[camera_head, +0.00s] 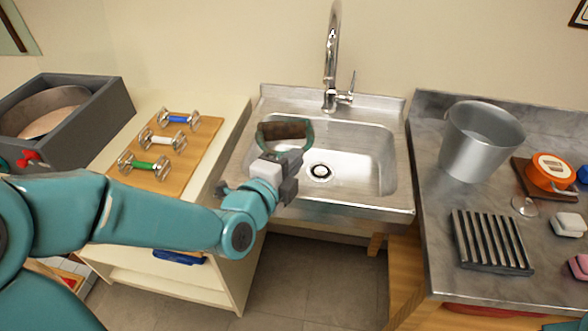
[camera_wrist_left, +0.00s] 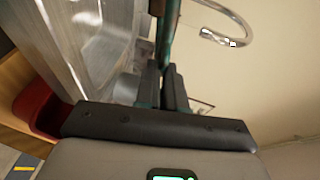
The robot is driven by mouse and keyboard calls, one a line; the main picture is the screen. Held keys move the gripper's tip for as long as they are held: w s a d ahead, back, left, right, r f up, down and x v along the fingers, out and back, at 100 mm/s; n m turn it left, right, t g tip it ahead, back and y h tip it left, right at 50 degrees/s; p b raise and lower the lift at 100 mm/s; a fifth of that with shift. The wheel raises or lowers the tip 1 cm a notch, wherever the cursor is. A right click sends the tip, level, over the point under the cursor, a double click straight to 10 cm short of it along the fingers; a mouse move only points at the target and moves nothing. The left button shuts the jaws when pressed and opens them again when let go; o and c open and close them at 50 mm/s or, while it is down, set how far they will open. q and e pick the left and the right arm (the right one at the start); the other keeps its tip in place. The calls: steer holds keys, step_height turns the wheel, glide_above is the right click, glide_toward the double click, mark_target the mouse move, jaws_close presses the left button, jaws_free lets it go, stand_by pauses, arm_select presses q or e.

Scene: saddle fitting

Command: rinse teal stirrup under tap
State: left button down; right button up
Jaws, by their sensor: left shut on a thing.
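The teal stirrup (camera_head: 285,130) has a brown patch across its top. My left gripper (camera_head: 289,166) is shut on its lower part and holds it upright over the left part of the metal sink (camera_head: 362,160). In the left wrist view the dark fingers (camera_wrist_left: 164,88) close on the teal stirrup (camera_wrist_left: 166,32). The chrome tap (camera_head: 331,52) stands behind the sink, up and right of the stirrup and apart from it. Its curved spout also shows in the left wrist view (camera_wrist_left: 235,25). I see no water running. My right gripper is not in view.
A grey bin (camera_head: 118,105) and a wooden board (camera_head: 165,158) with small dumbbell-like pieces stand on the left. On the right counter are a metal bucket (camera_head: 478,140), a ribbed rack (camera_head: 490,241) and an orange tin (camera_head: 549,172). The right part of the sink is clear.

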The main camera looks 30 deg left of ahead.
mark_target(309, 133)
arm_select(q)
steer(key=w, duration=0.3)
steer(key=shift+w+a+f, duration=0.25)
steer(key=shift+f, duration=0.1)
steer(key=w, duration=0.2)
steer(key=w+f, duration=0.1)
steer(key=w, duration=0.2)
steer(key=w+a, duration=0.1)
steer(key=w, duration=0.2)
steer(key=shift+f, duration=0.35)
steer(key=shift+w+a+f, duration=0.1)
steer(key=shift+w+a, duration=0.1)
steer(key=shift+w, duration=0.65)
steer(key=shift+d+b, duration=0.15)
steer(key=shift+b, duration=0.15)
steer(key=shift+w+d, duration=0.1)
steer(key=shift+d, duration=0.4)
steer(key=shift+a, duration=0.2)
